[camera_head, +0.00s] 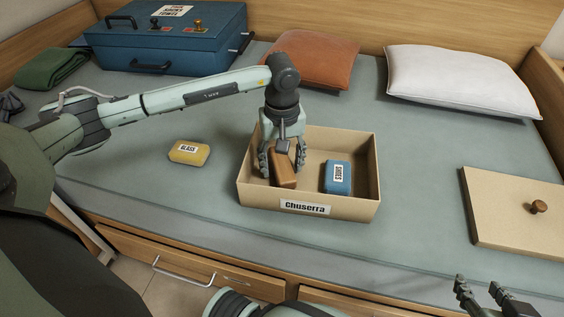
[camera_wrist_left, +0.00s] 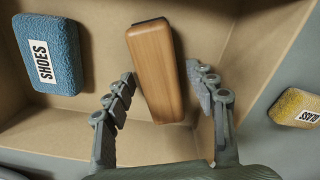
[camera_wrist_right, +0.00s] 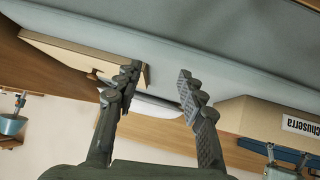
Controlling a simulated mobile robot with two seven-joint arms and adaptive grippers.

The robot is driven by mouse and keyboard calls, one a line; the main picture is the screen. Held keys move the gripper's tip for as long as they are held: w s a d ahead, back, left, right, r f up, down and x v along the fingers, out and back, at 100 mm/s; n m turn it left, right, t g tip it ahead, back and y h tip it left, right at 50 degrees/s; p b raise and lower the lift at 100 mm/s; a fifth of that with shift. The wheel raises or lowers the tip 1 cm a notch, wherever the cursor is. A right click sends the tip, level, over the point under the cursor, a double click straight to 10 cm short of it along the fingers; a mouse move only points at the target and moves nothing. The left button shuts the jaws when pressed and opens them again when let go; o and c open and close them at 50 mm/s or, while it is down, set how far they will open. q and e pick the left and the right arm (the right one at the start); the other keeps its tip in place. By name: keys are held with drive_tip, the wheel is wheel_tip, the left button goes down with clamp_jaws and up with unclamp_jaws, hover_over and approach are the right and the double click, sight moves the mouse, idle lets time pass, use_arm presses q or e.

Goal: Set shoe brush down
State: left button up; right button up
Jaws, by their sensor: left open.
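The shoe brush shows a brown wooden back (camera_head: 285,172) in the head view. It is inside the open tan box labelled "Chuserra" (camera_head: 345,207), in its left part. In the left wrist view the brush (camera_wrist_left: 157,70) lies between the spread fingers of my left gripper (camera_wrist_left: 165,112), with a gap on at least the left side. My left gripper (camera_head: 283,160) is open and reaches down into the box. Whether the bristles touch the box floor is hidden. My right gripper (camera_wrist_right: 155,90) is open and empty; it also shows at the lower right of the head view (camera_head: 480,289).
A blue "SHOES" sponge (camera_head: 338,177) lies in the box's right part. A yellow "GLASS" sponge (camera_head: 189,152) lies left of the box. A flat tan lid with a knob (camera_head: 515,210) lies at right. A blue case (camera_head: 170,38) and pillows (camera_head: 455,80) stand behind.

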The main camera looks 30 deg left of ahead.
sight(282, 163)
use_arm(q)
drive_tip(key=shift+r, duration=0.25)
wheel_tip(282, 163, up, 12)
drive_tip(key=shift+p, duration=0.4)
use_arm(e)
drive_tip(key=s+d+f+g, duration=0.2)
drive_tip(key=s, duration=0.1)
drive_tip(key=shift+d+f+h, duration=0.15)
drive_tip(key=shift+d+h, duration=0.25)
